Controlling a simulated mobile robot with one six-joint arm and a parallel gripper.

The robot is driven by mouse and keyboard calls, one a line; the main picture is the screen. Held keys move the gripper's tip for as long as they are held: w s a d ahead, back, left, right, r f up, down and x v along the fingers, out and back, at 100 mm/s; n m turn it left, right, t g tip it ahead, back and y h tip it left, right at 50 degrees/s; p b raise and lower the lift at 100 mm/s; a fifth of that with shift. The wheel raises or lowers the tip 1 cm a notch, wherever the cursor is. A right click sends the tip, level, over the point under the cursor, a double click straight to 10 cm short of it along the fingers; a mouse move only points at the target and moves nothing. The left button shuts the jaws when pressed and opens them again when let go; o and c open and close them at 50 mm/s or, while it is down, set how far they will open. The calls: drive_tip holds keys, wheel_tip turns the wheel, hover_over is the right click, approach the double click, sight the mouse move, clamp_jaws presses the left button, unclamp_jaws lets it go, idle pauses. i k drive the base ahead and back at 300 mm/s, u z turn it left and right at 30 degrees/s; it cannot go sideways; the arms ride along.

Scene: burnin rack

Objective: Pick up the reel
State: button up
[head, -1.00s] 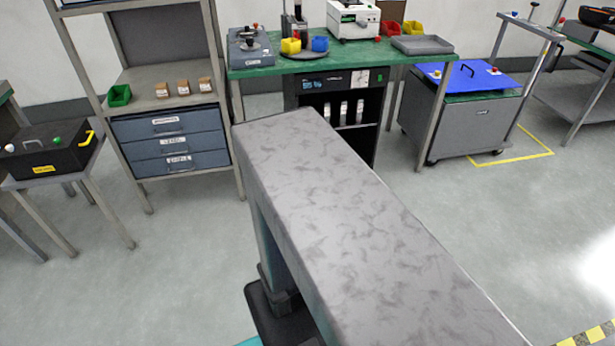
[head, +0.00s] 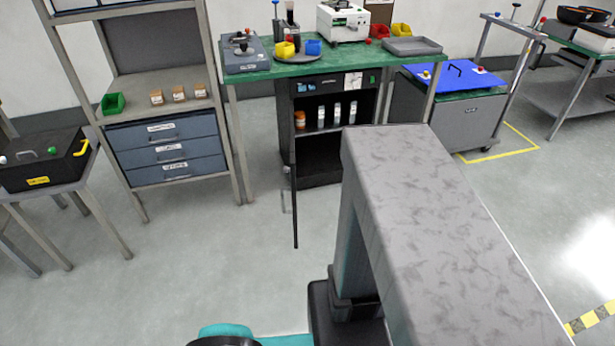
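I cannot make out a reel for certain. Dark round items (head: 572,14) sit on the stand at the far right top; they are too small and cut off to tell whether they are reels. My gripper is not in view. A large grey link of my own arm fills the middle right and hides part of the floor and the right side of the open cabinet.
The green bench (head: 345,62) holds a white machine (head: 342,22), bins and a grey tray (head: 412,46). Below it, an open cabinet (head: 318,86) holds several bottles; its door (head: 294,200) juts forward. A blue-topped cart (head: 455,75), drawers (head: 165,150) and black case (head: 42,158) stand around clear floor.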

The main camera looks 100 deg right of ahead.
sight(240, 37)
drive_tip(key=z, duration=0.2)
drive_tip(key=k, duration=0.2)
drive_tip(key=z, duration=2.95)
drive_tip(key=k, duration=0.65)
drive_tip(key=u, duration=0.15)
drive_tip(key=i, duration=0.6)
drive_tip(key=u, duration=0.1)
